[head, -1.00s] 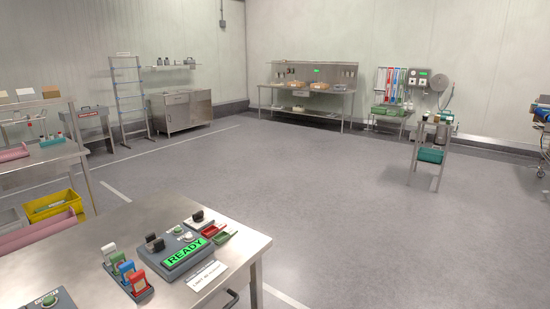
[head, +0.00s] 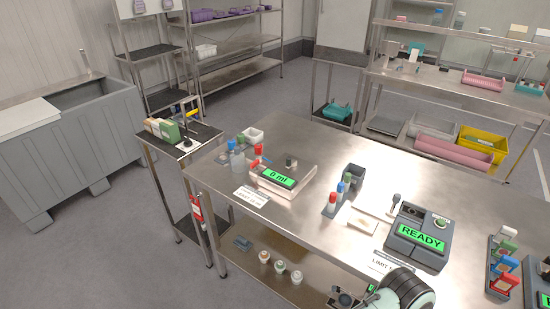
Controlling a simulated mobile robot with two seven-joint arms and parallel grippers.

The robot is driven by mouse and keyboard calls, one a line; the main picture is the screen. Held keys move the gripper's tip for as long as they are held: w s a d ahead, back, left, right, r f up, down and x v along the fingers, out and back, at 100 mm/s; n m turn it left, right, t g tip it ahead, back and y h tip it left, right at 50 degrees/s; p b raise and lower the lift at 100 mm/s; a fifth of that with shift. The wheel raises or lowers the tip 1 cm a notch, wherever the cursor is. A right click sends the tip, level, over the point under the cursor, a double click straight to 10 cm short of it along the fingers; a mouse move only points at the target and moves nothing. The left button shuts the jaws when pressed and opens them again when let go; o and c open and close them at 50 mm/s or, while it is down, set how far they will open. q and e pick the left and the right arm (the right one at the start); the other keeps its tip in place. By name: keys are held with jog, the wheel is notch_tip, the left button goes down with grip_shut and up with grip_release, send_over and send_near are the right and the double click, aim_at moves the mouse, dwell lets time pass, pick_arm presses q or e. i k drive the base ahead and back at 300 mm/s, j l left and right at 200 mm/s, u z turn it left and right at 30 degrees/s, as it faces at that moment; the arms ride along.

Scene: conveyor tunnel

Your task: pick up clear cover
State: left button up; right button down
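I cannot pick out a clear cover in the head view. Small clear bottles with coloured caps (head: 237,158) stand at the left of the steel bench (head: 310,205). A scale-like device reading 0 ml (head: 282,178) is beside them. A dark and pale rounded part, apparently of my arm, shows at the bottom edge. Next to it is a dark shape (head: 346,298) that may be my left gripper, cut off by the frame; its fingers are not clear. My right gripper is not in view.
A READY console (head: 420,236) and coloured-handled items (head: 504,262) occupy the bench's right side. A small side table (head: 180,138) adjoins its left end. A grey tub (head: 65,135) and shelving (head: 235,50) stand behind. Open floor lies at left.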

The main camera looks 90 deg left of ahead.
aim_at(237, 157)
jog(key=u, duration=3.3)
jog(key=z, duration=0.6)
jog(key=j+z, duration=0.35)
jog(key=i+j+z, duration=0.1)
jog(key=j+z, duration=0.75)
jog(key=j, duration=0.35)
jog(key=k+j+z, duration=0.2)
jog(key=j, duration=0.25)
jog(key=i, duration=0.05)
